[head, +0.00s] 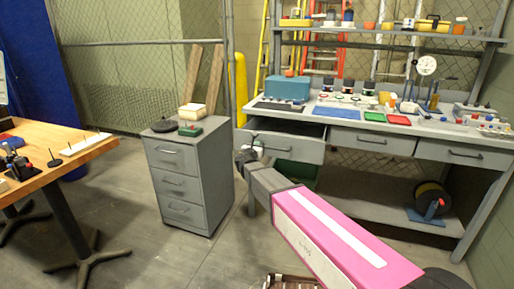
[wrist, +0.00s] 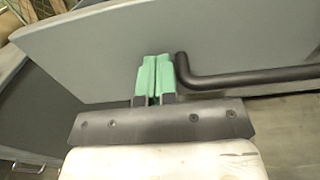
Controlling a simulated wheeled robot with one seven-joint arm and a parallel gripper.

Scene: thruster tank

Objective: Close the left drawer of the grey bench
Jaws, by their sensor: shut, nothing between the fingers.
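The grey bench (head: 465,135) stands at the right in the head view. Its left drawer (head: 300,150) is pulled out, with the dark inside showing behind its front. My gripper (head: 250,146) is at the left part of that drawer front, which my arm partly covers. In the wrist view the drawer front (wrist: 105,45) fills the upper part, with its black bar handle (wrist: 250,78) to the right. My gripper's green fingers (wrist: 156,62) are shut and empty, just left of the handle's bent end. Whether they touch the front cannot be told.
The bench's middle drawer (head: 372,143) and right drawer (head: 465,154) look shut. A grey cabinet (head: 188,180) stands left of the bench, with a floor gap between them. A wooden table (head: 60,160) is at the far left. A cable reel (head: 430,200) sits on the bench's lower shelf.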

